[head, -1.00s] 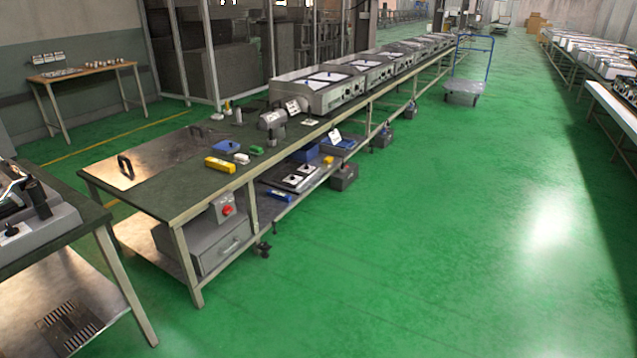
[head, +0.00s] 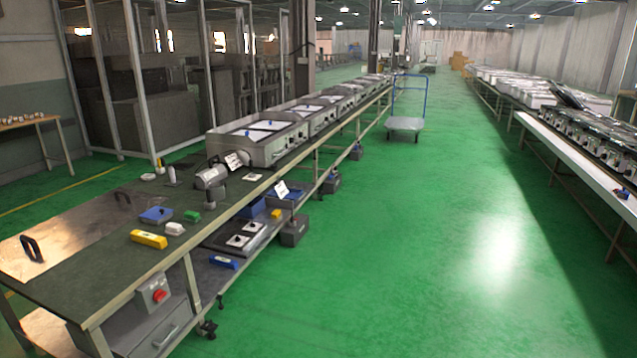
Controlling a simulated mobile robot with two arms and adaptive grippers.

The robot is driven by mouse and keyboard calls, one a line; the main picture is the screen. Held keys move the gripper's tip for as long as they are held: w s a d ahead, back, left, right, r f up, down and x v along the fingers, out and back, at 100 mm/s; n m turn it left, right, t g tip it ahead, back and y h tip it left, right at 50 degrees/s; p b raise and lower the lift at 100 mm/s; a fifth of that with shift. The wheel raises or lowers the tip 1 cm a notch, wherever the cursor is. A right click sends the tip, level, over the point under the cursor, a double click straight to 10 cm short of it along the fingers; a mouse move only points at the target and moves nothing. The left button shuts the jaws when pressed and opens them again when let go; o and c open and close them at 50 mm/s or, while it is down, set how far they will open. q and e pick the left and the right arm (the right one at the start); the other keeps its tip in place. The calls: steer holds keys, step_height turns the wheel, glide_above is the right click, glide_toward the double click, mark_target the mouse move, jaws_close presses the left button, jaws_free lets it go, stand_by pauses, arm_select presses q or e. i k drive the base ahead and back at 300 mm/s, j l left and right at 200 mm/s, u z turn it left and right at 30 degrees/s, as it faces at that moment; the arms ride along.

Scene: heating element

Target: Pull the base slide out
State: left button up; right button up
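I cannot tell for certain which part is the base slide. A shiny metal plate (head: 80,222) with two dark handles lies flat on the near end of the long workbench (head: 95,283) at the left. Below the bench top is a grey drawer unit (head: 142,341) with a pale handle. Its front appears closed, and the picture's bottom edge cuts it off. A grey box with a red button (head: 158,294) sits above it. Neither of my grippers is in view.
A yellow block (head: 148,239), blue block (head: 156,215) and green block (head: 191,216) lie on the bench. Grey appliances (head: 257,143) line it farther back. A blue-handled cart (head: 405,123) stands in the aisle. The green floor (head: 400,240) to the right is clear.

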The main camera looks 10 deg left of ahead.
mark_target(224, 240)
steer(key=i+u, duration=0.4)
steer(key=i, duration=1.65)
steer(key=j, duration=0.1)
